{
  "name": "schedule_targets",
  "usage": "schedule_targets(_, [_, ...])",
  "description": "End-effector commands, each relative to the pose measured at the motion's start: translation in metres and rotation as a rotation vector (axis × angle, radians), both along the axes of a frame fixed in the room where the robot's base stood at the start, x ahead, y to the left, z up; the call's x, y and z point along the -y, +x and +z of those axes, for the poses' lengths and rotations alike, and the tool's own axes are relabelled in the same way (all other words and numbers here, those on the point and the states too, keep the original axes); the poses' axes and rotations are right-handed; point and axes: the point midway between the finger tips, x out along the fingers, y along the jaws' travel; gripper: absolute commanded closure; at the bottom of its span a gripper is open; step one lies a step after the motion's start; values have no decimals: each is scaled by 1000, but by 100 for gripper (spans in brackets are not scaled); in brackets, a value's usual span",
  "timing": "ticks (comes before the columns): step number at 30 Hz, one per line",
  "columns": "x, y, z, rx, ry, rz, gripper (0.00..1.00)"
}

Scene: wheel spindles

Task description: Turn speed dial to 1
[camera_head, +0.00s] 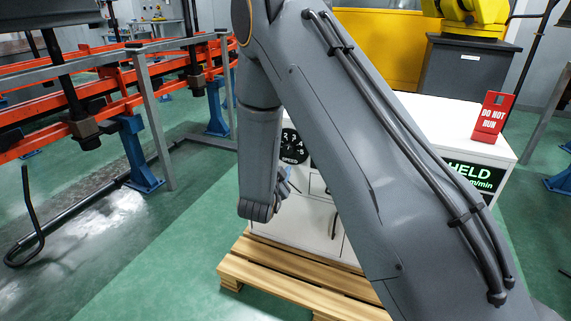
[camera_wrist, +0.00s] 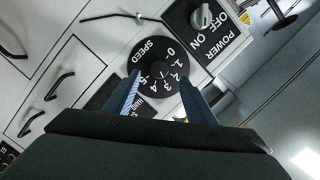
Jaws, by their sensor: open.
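The speed dial (camera_wrist: 150,54) is a black disc with white numbers 0 to 5 and the word SPEED, on a white panel in the wrist view. It also shows partly in the head view (camera_head: 291,143), beside my arm. My gripper (camera_wrist: 159,78) is open, with its two blue-grey fingers over the lower part of the dial, one on each side of the numbers. The dial's pointer is not clear, so its setting cannot be read. Whether the fingers touch the dial cannot be told.
A black power plate with a grey OFF/ON knob (camera_wrist: 201,18) is close to the dial. Black handles (camera_wrist: 60,86) stick out of the panel.

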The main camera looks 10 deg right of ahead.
Motion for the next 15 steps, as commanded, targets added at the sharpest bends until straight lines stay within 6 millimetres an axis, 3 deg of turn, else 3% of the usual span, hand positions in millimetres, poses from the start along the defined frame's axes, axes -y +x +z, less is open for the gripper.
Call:
schedule_targets(1, [0,1,-10,42,-4,-20,50])
schedule_targets(8, [4,4,-11,143,-11,-64,50])
schedule_targets(15, [20,33,-10,144,-11,-66,50])
